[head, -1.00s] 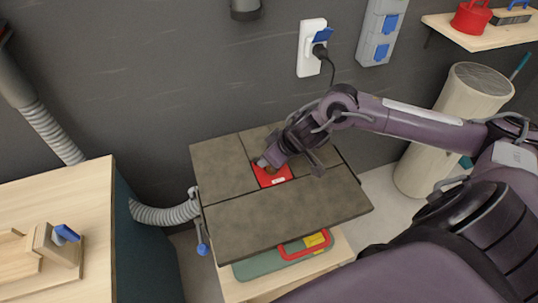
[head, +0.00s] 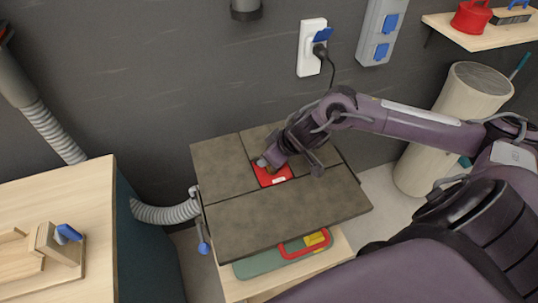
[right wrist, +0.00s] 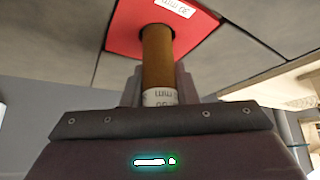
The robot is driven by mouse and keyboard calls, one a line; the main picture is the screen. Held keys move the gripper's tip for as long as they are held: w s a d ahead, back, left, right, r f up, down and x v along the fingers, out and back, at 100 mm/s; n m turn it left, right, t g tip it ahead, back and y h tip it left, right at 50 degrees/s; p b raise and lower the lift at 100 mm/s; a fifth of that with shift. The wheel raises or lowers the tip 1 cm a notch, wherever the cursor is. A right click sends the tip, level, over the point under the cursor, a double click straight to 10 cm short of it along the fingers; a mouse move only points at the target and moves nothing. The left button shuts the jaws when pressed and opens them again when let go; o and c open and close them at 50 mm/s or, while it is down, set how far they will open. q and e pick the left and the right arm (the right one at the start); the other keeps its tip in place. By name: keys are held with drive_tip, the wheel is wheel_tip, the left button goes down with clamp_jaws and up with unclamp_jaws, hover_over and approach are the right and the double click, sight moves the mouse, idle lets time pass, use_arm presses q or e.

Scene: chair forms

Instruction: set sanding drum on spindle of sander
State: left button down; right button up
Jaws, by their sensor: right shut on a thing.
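My right gripper (head: 266,164) is over the red insert plate (head: 271,178) of the sander table (head: 285,215). It is shut on the sanding drum, a brown cylinder (right wrist: 158,55) with a white printed band at its near end in the right wrist view. The drum's far end is against or just over the red plate (right wrist: 125,30), which also shows in that view. I cannot tell if they touch. The spindle is hidden, so I cannot tell whether the drum is around it. My left gripper is not in view.
A wooden bench (head: 70,190) with a blue-handled fixture (head: 62,240) stands at left. A grey hose (head: 165,213) joins the sander's left side. A green case with a red handle (head: 305,245) lies below the table's front edge. A pale cylindrical bin (head: 460,110) stands at right.

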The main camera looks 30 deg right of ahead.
drive_tip(key=shift+f+b, duration=0.55)
drive_tip(key=shift+f, duration=0.35)
drive_tip(key=o, duration=1.1)
drive_tip(key=shift+c, duration=0.2)
drive_tip(key=v, duration=0.6)
drive_tip(key=shift+s+d+r, duration=0.1)
drive_tip(key=shift+d+r, duration=0.05)
drive_tip(key=shift+r, duration=0.1)
drive_tip(key=shift+s+r, duration=0.3)
drive_tip(key=shift+r, duration=0.25)
